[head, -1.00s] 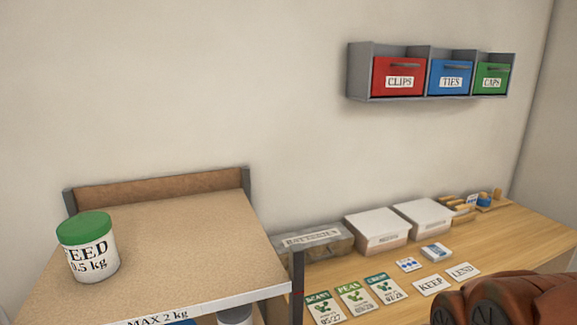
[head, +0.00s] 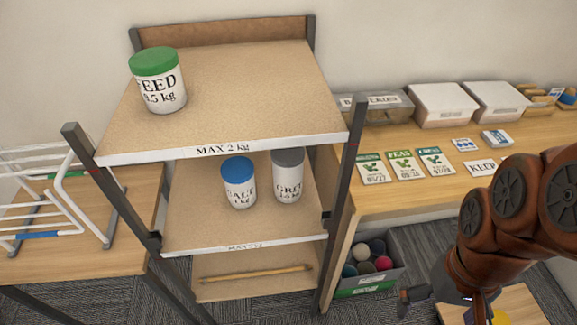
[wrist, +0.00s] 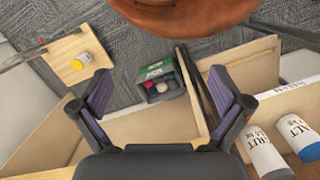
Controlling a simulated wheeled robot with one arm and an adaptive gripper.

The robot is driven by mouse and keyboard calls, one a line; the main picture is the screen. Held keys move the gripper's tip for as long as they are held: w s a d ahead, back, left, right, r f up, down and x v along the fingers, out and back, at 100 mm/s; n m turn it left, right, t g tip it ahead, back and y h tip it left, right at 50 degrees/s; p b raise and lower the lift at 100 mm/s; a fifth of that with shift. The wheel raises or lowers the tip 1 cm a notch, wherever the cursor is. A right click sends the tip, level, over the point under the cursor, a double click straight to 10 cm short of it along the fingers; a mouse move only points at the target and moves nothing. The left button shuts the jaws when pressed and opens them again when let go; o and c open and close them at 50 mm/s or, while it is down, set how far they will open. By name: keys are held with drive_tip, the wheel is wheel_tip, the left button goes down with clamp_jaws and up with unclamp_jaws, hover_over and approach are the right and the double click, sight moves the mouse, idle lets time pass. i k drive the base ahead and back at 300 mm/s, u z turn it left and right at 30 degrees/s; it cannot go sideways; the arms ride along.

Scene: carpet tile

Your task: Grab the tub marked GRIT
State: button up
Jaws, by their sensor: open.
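The GRIT tub (head: 288,180) is white with a grey lid and stands upright on the middle shelf (head: 200,232) of a rack, under the top shelf. A white tub with a blue lid, marked SALT (head: 238,184), stands just left of it. The top shelf's front edge comes close above both lids. In the wrist view the GRIT tub (wrist: 262,150) is at the lower right, outside my jaws, with the SALT tub (wrist: 299,133) beside it. My gripper (wrist: 160,88) is open and empty, and in the head view it is at the lower right, away from the rack.
A green-lidded FEED tub (head: 160,85) stands on the top shelf (head: 240,90). Dark rack posts (head: 345,180) flank the shelves. A stick (head: 255,273) lies on the lowest shelf. Right are a bench with seed packets (head: 402,165) and a floor crate of balls (head: 368,285); left is a white wire rack (head: 60,195).

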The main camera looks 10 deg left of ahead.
sight(287, 162)
drive_tip(key=u, duration=0.15)
drive_tip(key=k, duration=0.2)
drive_tip(key=u, duration=1)
drive_tip(key=k, duration=1.1)
drive_tip(key=u, duration=1.55)
drive_tip(key=i, duration=1.05)
drive_tip(key=z, duration=0.65)
drive_tip(key=i, duration=0.6)
drive_tip(key=z, duration=0.7)
